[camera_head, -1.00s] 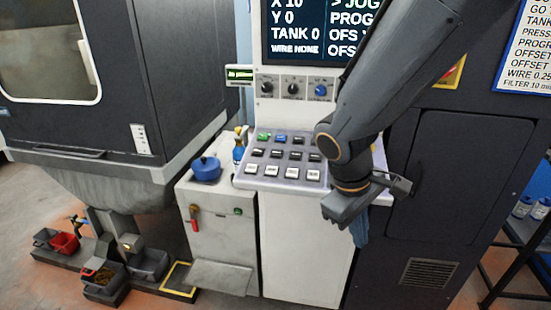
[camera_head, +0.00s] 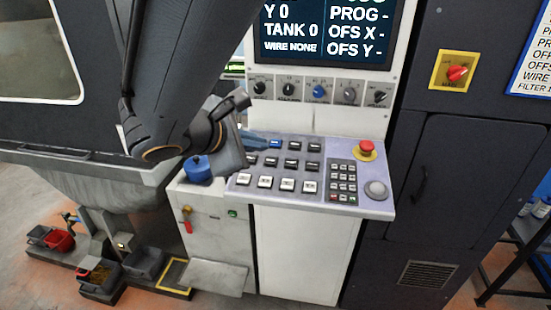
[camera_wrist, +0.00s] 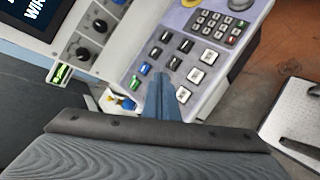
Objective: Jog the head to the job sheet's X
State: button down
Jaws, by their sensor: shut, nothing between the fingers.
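The control panel (camera_head: 300,203) has rows of keys, including a blue key (camera_head: 275,143) and several black and white ones. My gripper (camera_head: 265,140) is shut and empty above the panel's upper left keys; it hides the green key in the head view. In the wrist view, my gripper's fingers (camera_wrist: 160,82) extend over the left side of the keys; contact cannot be told. The screen (camera_head: 328,30) reads Y 0, TANK 0, WIRE NONE, PROG -, OFS X - and OFS Y -; its top line is cut off. The job sheet (camera_head: 530,60) at the right edge is only partly in view.
A red stop button (camera_head: 366,147), a keypad (camera_head: 342,182) and a grey knob (camera_head: 376,189) sit on the panel's right. Turning knobs (camera_head: 319,92) line the strip under the screen.

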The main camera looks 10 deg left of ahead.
aim_at(265, 182)
jog(key=shift+f, duration=0.1)
jog(key=f+b, duration=0.2)
jog(key=w+f+b, duration=0.1)
jog(key=f+b, duration=0.1)
jog(key=f, duration=0.1)
jog(key=f+b, duration=0.2)
jog(key=f, duration=0.1)
jog(key=shift+w+f, duration=0.25)
jog(key=shift+w, duration=0.15)
jog(key=shift+f+b, duration=0.15)
jog(key=shift+b, duration=0.2)
dwell(1.5)
jog(key=shift+f, duration=0.25)
jog(key=shift+w+d+f+b, duration=0.15)
jog(key=shift+f+b, duration=0.2)
jog(key=shift+b, duration=0.2)
dwell(0.6)
jog(key=shift+r, duration=0.1)
jog(key=shift+s+r+p, duration=0.2)
jog(key=shift+r+p, duration=0.4)
jog(key=shift+r, duration=0.1)
